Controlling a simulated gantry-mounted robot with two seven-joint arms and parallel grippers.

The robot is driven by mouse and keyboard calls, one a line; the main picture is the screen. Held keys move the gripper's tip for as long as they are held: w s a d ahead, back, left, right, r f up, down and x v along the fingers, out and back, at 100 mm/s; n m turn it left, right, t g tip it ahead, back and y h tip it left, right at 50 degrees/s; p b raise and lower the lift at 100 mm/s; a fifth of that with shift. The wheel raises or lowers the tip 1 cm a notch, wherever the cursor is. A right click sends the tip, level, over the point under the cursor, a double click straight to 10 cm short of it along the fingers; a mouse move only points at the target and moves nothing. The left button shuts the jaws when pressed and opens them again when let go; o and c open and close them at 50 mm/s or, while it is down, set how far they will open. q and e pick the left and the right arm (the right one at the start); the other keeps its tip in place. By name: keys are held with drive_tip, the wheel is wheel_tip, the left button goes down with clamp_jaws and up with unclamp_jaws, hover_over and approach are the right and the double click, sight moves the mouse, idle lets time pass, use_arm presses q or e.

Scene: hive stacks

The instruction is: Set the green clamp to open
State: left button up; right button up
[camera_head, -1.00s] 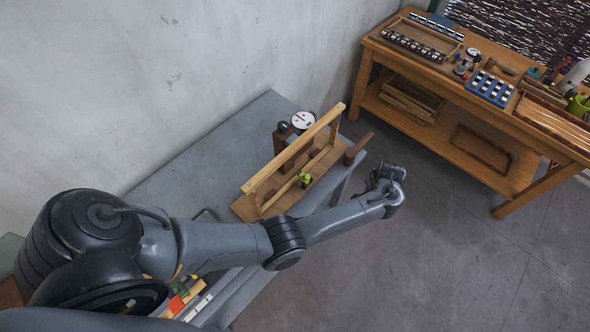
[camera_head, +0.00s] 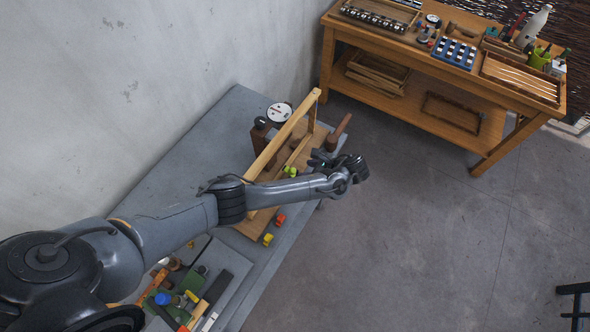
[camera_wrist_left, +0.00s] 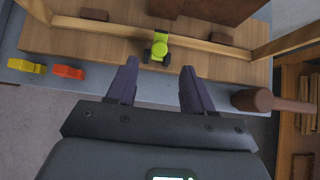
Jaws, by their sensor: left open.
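The small green clamp (camera_head: 290,171) is on the wooden frame (camera_head: 285,136) on the grey bench. In the left wrist view the green clamp (camera_wrist_left: 160,45) sits at the frame's lower bar, with dark parts at its sides. My left gripper (camera_head: 319,159) is just right of the clamp in the head view. In the wrist view its two fingers (camera_wrist_left: 160,67) are apart and point toward the clamp, with nothing between them. I cannot tell whether the clamp itself is open. My right gripper is not in view.
An orange clamp (camera_wrist_left: 67,72) and a yellow clamp (camera_wrist_left: 25,66) lie beside the board. A brown mallet (camera_wrist_left: 270,102) lies to the right. A round dial (camera_head: 279,112) stands behind the frame. A wooden workbench (camera_head: 430,80) is at the back right; open floor lies between.

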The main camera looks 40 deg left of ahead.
sight(293, 170)
use_arm(q)
drive_tip(key=x, duration=0.7)
drive_tip(key=shift+a+f+b, duration=0.15)
drive_tip(key=shift+b, duration=0.25)
clamp_jaws()
